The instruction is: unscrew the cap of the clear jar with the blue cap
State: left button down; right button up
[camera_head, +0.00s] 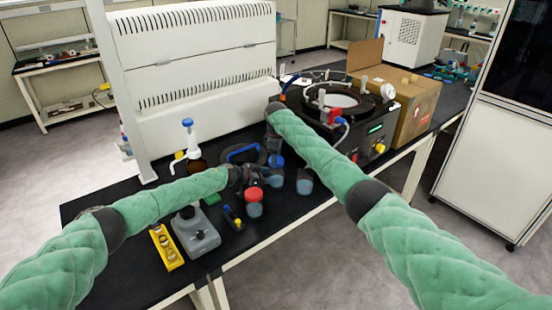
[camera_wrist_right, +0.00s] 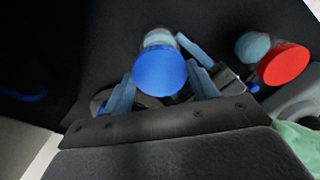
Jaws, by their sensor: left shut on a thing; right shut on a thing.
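The clear jar (camera_head: 274,181) stands upright near the front of the black bench, with its blue cap (camera_head: 276,160) at the top. My left gripper (camera_head: 266,178) comes in from the left and is shut on the jar body. My right gripper (camera_head: 275,150) reaches in from above and is shut on the blue cap. In the right wrist view the blue cap (camera_wrist_right: 160,71) sits between my right gripper's pale blue fingers (camera_wrist_right: 162,88), with the jar body (camera_wrist_right: 159,37) behind it. Whether cap and jar still touch cannot be told.
A red-capped jar (camera_head: 254,199) stands just in front, also in the right wrist view (camera_wrist_right: 284,63). Another jar (camera_head: 305,183) stands to the right. A grey device (camera_head: 195,232), a yellow rack (camera_head: 166,248) and a bottle with a blue-topped dispenser (camera_head: 190,140) are left. A black machine (camera_head: 365,135) stands right.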

pick_arm(q)
jog(key=shift+f, duration=0.15)
pick_arm(e)
jog(key=shift+r, duration=0.1)
jog(key=shift+r, duration=1.85)
pick_arm(q)
jog(key=shift+c, duration=1.9)
grip_release()
pick_arm(e)
jog(key=shift+w, duration=0.1)
pick_arm(q)
jog(key=shift+a, duration=0.1)
